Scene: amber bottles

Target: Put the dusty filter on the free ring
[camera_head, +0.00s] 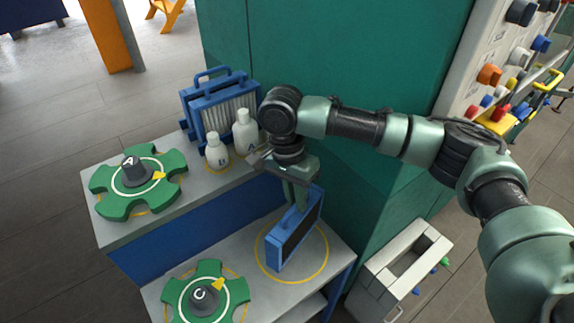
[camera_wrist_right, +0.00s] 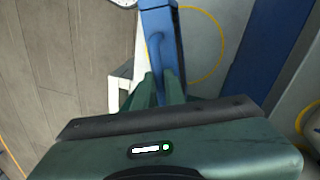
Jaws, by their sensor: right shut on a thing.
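The dusty filter (camera_head: 294,232), a dark panel in a blue frame, is upright over the lower grey surface at the yellow ring (camera_head: 327,263). My right gripper (camera_head: 298,197) is above it, fingers down and shut on its handle. In the right wrist view the blue frame (camera_wrist_right: 161,40) runs up from between the fingers (camera_wrist_right: 160,88), and part of the ring (camera_wrist_right: 221,50) shows beside it. I cannot tell whether its underside touches the surface. The ring is otherwise empty. My left gripper is not in view.
Blue-framed pleated filters (camera_head: 229,101) stand on the upper surface behind two white bottles (camera_head: 217,152). A green knob wheel A (camera_head: 168,168) is on the upper level, wheel C (camera_head: 237,290) on the lower. A green wall (camera_head: 360,60) rises behind; a pale bin (camera_head: 376,282) stands right.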

